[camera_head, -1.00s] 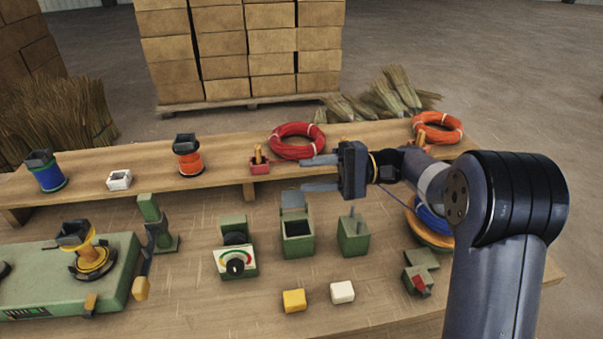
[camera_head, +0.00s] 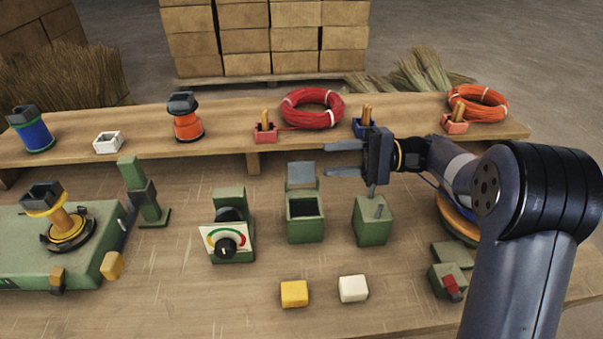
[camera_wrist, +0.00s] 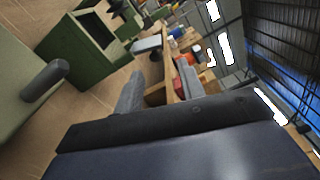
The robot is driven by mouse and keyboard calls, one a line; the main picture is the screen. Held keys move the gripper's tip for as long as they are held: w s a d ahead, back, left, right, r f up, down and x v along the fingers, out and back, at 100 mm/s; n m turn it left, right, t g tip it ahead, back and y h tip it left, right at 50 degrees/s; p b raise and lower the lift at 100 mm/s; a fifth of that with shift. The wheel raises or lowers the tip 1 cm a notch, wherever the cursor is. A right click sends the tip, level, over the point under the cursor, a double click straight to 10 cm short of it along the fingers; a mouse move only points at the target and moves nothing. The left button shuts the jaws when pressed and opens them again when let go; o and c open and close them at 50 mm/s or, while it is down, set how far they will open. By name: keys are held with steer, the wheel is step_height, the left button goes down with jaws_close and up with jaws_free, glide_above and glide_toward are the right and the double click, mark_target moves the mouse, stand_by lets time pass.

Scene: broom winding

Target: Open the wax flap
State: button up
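A green box (camera_head: 305,227) with an open top and dark inside stands mid-table in the head view. Its grey flap (camera_head: 301,174) stands raised at the back edge, clear of the opening. The box also shows at the upper left of the wrist view (camera_wrist: 82,50). My gripper (camera_head: 343,158) is open, its two fingers spread apart with nothing visible between them. It is above and to the right of the flap, apparently apart from it. The wrist view shows both fingers (camera_wrist: 158,86) pointing away over the table.
A green box with a grey peg (camera_head: 372,220) stands right of the open box, below my gripper. A dial unit (camera_head: 230,235) stands left. Yellow (camera_head: 294,293) and white (camera_head: 353,288) blocks lie in front. The raised back shelf (camera_head: 230,140) holds spools and wire coils.

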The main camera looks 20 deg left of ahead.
mark_target(301, 163)
steer(key=shift+f+b+x, duration=0.15)
steer(key=shift+b+x, duration=0.05)
steer(key=shift+x, duration=1.7)
steer(key=shift+f+b+x, duration=0.15)
steer(key=shift+f+x, duration=0.05)
steer(key=shift+x, duration=1.65)
steer(key=shift+c, duration=0.2)
jaws_close()
steer(key=shift+s+d+n+b, duration=0.1)
steer(key=shift+s+n+b, duration=0.05)
steer(key=shift+n+b, duration=0.7)
steer(key=shift+s+r+n+b, duration=0.1)
steer(key=shift+r+n+b, duration=0.25)
steer(key=shift+b, duration=0.1)
